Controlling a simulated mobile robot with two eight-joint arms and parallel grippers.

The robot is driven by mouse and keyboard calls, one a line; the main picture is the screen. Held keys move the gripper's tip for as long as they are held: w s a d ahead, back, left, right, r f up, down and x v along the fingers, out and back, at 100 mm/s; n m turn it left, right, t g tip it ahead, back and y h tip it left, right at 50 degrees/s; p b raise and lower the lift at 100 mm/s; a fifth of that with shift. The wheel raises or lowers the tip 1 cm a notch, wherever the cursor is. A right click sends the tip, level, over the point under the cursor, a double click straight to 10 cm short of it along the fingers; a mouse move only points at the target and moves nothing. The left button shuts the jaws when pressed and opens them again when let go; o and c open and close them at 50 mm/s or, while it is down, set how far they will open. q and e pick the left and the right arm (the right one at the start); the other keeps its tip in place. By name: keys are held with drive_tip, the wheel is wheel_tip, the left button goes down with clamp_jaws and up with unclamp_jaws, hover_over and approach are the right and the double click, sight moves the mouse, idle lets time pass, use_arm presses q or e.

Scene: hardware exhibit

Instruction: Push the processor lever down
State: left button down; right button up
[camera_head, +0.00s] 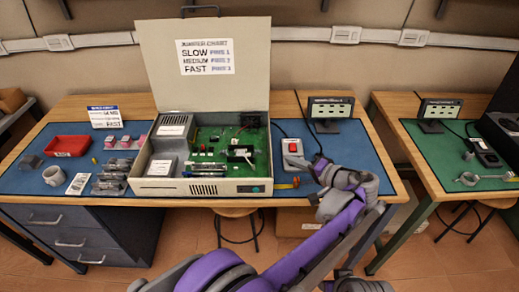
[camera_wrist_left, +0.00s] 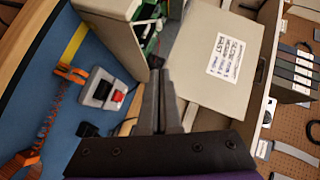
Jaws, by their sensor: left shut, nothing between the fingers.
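An open beige computer case (camera_head: 200,188) stands on the blue mat, its lid (camera_head: 205,65) raised. Inside is a green circuit board (camera_head: 218,150) with small parts, among them a dark and white part (camera_head: 239,152) near the middle. I cannot make out the processor lever. My left gripper (camera_head: 319,167) is right of the case, above the mat, apart from the case. In the left wrist view its two dark fingers (camera_wrist_left: 162,84) are together and empty. The case (camera_wrist_left: 112,26) and its lid (camera_wrist_left: 215,55) show beyond them. My right gripper is not in view.
A switch box with a red button (camera_head: 293,152) stands between case and left gripper. A small display (camera_head: 331,108) is behind it. An orange coiled strap (camera_wrist_left: 40,125) lies on the mat.

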use_arm(q)
drive_tip(key=shift+s+r, duration=0.1)
drive_tip(key=shift+s, duration=0.1)
drive_tip(key=x, duration=0.8)
drive_tip(key=s+a+x, duration=0.1)
drive_tip(key=x, duration=0.3)
drive_tip(key=shift+s+a+f, duration=0.1)
drive_tip(key=shift+f, duration=0.15)
drive_tip(key=shift+a+f, duration=0.3)
drive_tip(key=shift+a, duration=0.35)
